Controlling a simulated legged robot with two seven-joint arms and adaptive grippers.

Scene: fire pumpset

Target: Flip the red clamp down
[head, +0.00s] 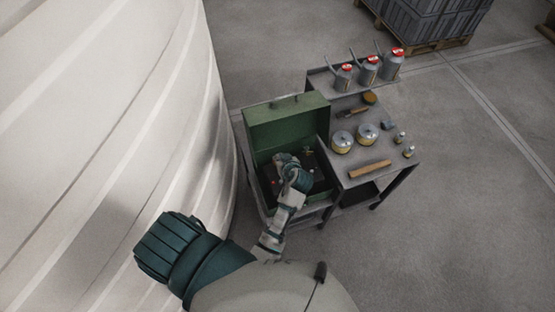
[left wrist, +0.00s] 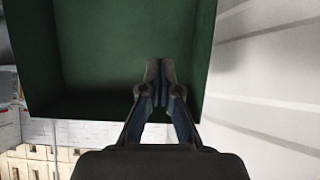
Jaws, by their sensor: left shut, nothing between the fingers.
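An open green metal box (head: 288,127) stands on a dark cart, its lid raised at the back. Its dark inside (head: 318,172) holds small fittings, a few of them reddish. I cannot pick out the red clamp for certain; my arm covers much of the inside. My left gripper (head: 284,160) is over the box, in front of the lid. In the left wrist view its fingers (left wrist: 160,72) are together and empty, against the green inside of the box or lid (left wrist: 105,45). My right gripper is not in view.
Right of the box, a grey table (head: 395,168) holds several cans, two round tins (head: 368,133), a wooden block (head: 369,169) and small bottles. A large white ribbed tank (head: 110,100) fills the left side. The floor at the right is clear.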

